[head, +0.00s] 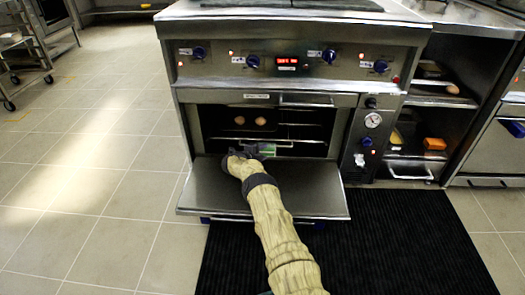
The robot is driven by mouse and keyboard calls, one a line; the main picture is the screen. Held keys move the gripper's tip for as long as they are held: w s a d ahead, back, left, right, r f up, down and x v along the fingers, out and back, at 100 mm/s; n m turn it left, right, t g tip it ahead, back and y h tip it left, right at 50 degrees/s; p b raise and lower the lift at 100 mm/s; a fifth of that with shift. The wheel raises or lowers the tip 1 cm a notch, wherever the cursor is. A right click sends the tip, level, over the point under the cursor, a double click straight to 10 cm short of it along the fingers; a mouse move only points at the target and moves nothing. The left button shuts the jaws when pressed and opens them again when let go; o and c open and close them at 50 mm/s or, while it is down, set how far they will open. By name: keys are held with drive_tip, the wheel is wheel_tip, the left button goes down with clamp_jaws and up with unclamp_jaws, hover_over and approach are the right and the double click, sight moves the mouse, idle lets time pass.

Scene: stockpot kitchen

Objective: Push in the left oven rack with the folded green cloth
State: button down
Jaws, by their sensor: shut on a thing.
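The oven (184,125) is open, its door (310,201) folded down flat in front. Inside, a wire rack (293,124) shows, with two pale round items on its left part. A second rack level shows faintly lower down; I cannot tell how far either rack sticks out. I cannot tell whether the cloth touches a rack. My arm hides part of the lower opening.
A black ribbed mat (400,245) lies on the floor in front. Open shelves (440,102) with an orange block (435,143) stand to the right. A wheeled metal rack (22,50) is at the far left. The tiled floor to the left is clear.

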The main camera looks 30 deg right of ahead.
drive_tip(key=shift+s+a+r+p, duration=0.3)
drive_tip(key=shift+s+p, duration=0.2)
drive_tip(key=shift+p, duration=0.85)
drive_tip(key=shift+s+a+r+p, duration=0.3)
drive_tip(key=shift+s+p, duration=0.2)
drive_tip(key=shift+p, duration=0.8)
drive_tip(key=shift+s+a+r+p, duration=0.3)
drive_tip(key=shift+s+p, duration=0.2)
drive_tip(key=shift+p, duration=0.85)
drive_tip(key=shift+a, duration=0.1)
drive_tip(key=s+a+r+n+t+y+p, duration=0.2)
drive_tip(key=s+a+r+n+t+y, duration=0.25)
drive_tip(key=a, duration=0.45)
drive_tip(key=s+a+r+n+t+y+p, duration=0.1)
drive_tip(key=s+a+r+n+y+p, duration=0.3)
drive_tip(key=s+a, duration=0.4)
drive_tip(key=s+a+r+n+t+y+p, duration=0.1)
drive_tip(key=s+a+r+n+t+y, duration=0.35)
drive_tip(key=a, duration=0.55)
drive_tip(key=s+r+p, duration=0.3)
drive_tip(key=r+p, duration=0.9)
drive_tip(key=s+r+g+p, duration=0.1)
drive_tip(key=s+r+p, duration=0.2)
drive_tip(key=r+p, duration=0.9)
drive_tip(key=s+r+p, duration=0.3)
drive_tip(key=r+p, duration=0.9)
drive_tip(key=p, duration=0.2)
drive_tip(key=shift+s+g, duration=0.25)
drive_tip(key=shift+g, duration=0.05)
